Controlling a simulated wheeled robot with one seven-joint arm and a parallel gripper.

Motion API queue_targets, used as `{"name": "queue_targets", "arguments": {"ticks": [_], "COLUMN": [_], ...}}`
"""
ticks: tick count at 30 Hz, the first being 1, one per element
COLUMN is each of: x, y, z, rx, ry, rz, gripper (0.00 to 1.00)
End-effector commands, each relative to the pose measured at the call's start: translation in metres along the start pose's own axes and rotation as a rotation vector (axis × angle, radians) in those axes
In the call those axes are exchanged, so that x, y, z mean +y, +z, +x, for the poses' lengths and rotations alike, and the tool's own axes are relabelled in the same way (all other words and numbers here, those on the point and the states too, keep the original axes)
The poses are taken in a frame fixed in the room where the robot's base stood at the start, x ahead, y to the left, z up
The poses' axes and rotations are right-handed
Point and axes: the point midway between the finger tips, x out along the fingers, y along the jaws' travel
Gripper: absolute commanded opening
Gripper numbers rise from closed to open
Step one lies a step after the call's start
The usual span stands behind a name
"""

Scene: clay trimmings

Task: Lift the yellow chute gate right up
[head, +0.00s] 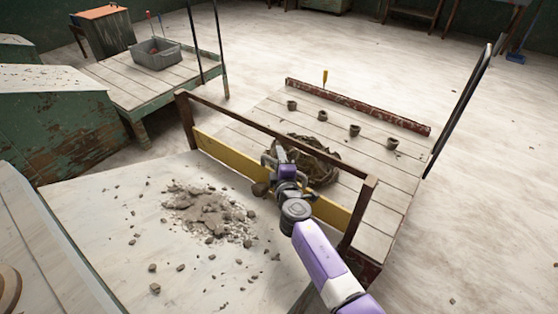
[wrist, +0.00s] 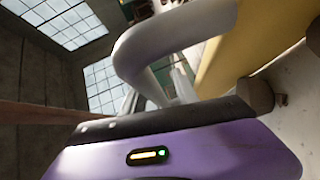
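The yellow chute gate (head: 228,156) is a long low board between two brown posts, below a brown crossbar (head: 235,115). It stands low, close to the pale worktop. My gripper (head: 273,162) is at the middle of the gate, in front of its face. In the wrist view the yellow gate (wrist: 262,40) fills the upper right. A thick grey curved bar (wrist: 165,38), which looks like the gate's handle, arches just beyond my purple gripper body (wrist: 190,152). The fingertips are not clear, so I cannot tell whether they grip the bar.
Crumbled clay (head: 208,212) and scattered bits lie on the worktop (head: 100,225) before the gate. A dark clump (head: 318,172) and several small pots (head: 354,130) are on the planked table behind it. A grey bin (head: 157,54) stands on another table. A clay lump (head: 261,189) sits by the gate.

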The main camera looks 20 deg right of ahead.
Motion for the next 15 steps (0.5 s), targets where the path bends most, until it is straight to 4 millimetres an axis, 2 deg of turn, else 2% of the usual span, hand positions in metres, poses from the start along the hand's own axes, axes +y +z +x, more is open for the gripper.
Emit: {"name": "queue_targets", "arguments": {"ticks": [3,9,15], "x": [0.0001,-0.0001,-0.0002], "y": [0.0,0.0,0.0001], "z": [-0.0002,-0.0004,-0.0005], "rx": [0.0,0.0,0.0], "ry": [0.0,0.0,0.0], "rz": [0.0,0.0,0.0], "gripper": [0.36,0.0,0.0]}}
